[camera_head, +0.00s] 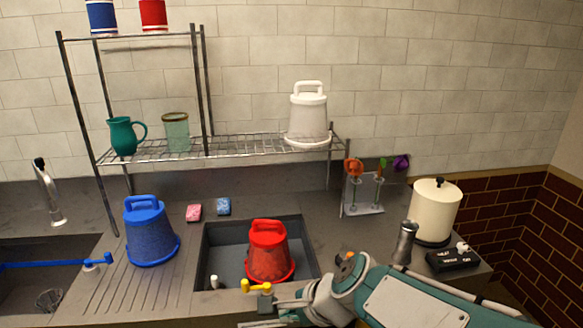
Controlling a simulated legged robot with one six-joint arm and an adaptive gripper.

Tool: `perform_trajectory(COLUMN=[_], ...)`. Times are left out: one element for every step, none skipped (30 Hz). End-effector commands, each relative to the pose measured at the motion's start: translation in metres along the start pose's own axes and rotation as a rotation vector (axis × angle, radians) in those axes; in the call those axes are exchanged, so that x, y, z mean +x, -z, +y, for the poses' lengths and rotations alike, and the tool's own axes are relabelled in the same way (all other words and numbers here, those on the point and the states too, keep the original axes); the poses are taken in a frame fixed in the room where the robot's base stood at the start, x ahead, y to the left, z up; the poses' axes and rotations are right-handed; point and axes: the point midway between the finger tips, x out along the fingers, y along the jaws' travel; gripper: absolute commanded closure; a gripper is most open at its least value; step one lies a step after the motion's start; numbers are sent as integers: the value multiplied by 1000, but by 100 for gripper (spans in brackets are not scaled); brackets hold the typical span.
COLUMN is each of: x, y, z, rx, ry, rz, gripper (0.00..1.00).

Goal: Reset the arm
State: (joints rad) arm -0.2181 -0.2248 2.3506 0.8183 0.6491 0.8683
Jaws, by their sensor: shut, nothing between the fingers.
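My arm (415,297), teal and grey, comes in from the lower right corner and lies folded low along the bottom edge. My gripper (262,322) is at the bottom edge, left of the arm's joint and partly cut off by the frame. It is shut and empty. It is in front of the near rim of the basin (217,250), below the red bucket-shaped container, and I see no contact with it.
A red container (269,252) stands in the basin; a blue one (149,231) stands on the drainboard to the left. A yellow tap (257,288) is close to my gripper. A grey cylinder (404,243), cream pot (435,211) and black control box (453,258) stand right. A wire shelf (240,147) is behind.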

Motion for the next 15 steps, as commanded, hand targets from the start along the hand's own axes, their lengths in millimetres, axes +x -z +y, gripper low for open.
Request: perform_trajectory(x=[-19,-28,-41,-50,-59,-71,-80,-89,-101,-109,-117,-127,-133,-139,-145], y=[5,9,13,17,22,27,32,36,43,48,52,57,61,64,68], z=[7,12,20,26,32,40,47,53,62,68,74,82,87,91,96], rx=[-136,-227,-344,-431,-516,-628,-709,-790,-891,-964,-1028,-1107,-1157,-1201,-1249], ry=[0,-10,-26,-39,-57,-84,-107,-132,-172,-202,-234,-276,-307,-334,-366], rz=[35,58,91,116,143,178,206,234,271,298,322,352,369,387,404], gripper=[100,100,100,100,100,100,100,100,100,100,100,100,100,100,100])
